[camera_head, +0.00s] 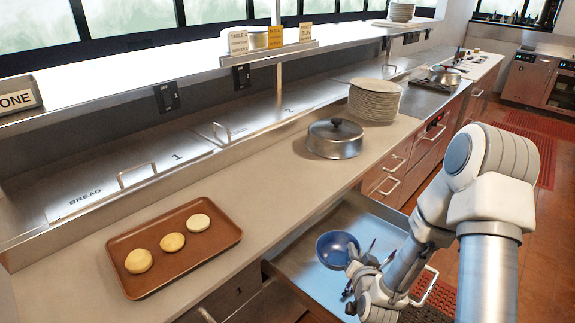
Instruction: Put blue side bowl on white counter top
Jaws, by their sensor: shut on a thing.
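The blue bowl (334,247) is at the open drawer (300,268), below the counter's front edge. It looks roughly upright; I cannot tell whether it touches the drawer bottom. My gripper (353,258) is at the bowl's right side, shut on its rim. The fingertips are small and partly hidden by the wrist. The white counter top (270,185) runs along the left of the drawer, above it.
A brown tray (190,268) with three bun pieces lies on the near counter. A lidded metal pan (335,148) and a stack of plates (374,99) stand farther back. The counter between tray and pan is clear. Dark utensils lie in the drawer by my gripper.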

